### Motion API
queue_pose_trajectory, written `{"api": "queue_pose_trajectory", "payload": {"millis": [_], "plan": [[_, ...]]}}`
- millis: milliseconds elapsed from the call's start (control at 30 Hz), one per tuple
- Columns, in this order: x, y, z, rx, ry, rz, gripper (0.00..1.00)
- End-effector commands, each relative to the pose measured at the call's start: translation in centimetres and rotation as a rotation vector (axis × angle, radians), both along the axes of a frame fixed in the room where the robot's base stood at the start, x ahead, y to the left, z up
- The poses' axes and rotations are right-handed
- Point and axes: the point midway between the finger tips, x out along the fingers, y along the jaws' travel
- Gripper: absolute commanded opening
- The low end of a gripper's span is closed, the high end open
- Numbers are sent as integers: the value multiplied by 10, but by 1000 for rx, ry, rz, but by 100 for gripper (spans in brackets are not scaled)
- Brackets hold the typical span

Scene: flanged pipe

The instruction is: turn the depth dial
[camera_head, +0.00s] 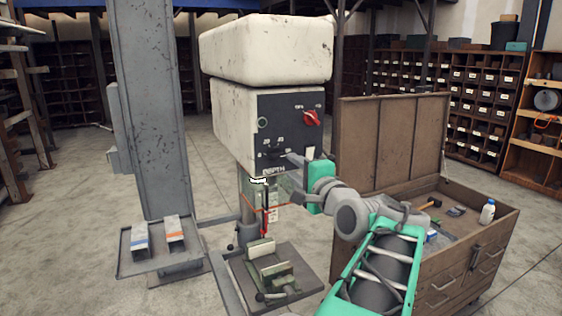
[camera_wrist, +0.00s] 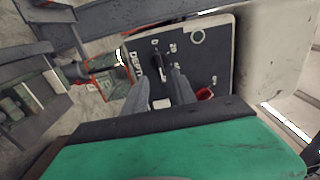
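The depth dial (camera_head: 271,152) is a black knob low on the dark panel of the drill press head, just above the word DEPTH. In the wrist view the dial (camera_wrist: 159,64) shows beyond and between my two fingertips, with small scale marks around it. My gripper (camera_head: 290,159) is at the panel, just right of the dial. Its fingers (camera_wrist: 160,80) are apart, with a clear gap between them. I cannot tell whether either finger touches the dial. The fingers' far ends are small in the head view.
A red switch (camera_head: 311,118) sits upper right on the panel, and a green-ringed button (camera_head: 263,122) upper left. A vise (camera_head: 268,262) stands below the head. An open tool chest (camera_head: 465,235) is at right. A tray (camera_head: 133,267) with two blocks is at left.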

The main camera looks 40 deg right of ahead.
Motion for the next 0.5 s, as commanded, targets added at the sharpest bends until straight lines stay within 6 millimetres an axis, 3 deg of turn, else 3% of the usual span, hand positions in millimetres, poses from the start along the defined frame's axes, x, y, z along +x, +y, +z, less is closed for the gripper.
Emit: {"api": "queue_pose_trajectory", "payload": {"millis": [300,500], "plan": [[55,-14,3,4,2,5,33],[72,-19,1,1,2,2,33]]}}
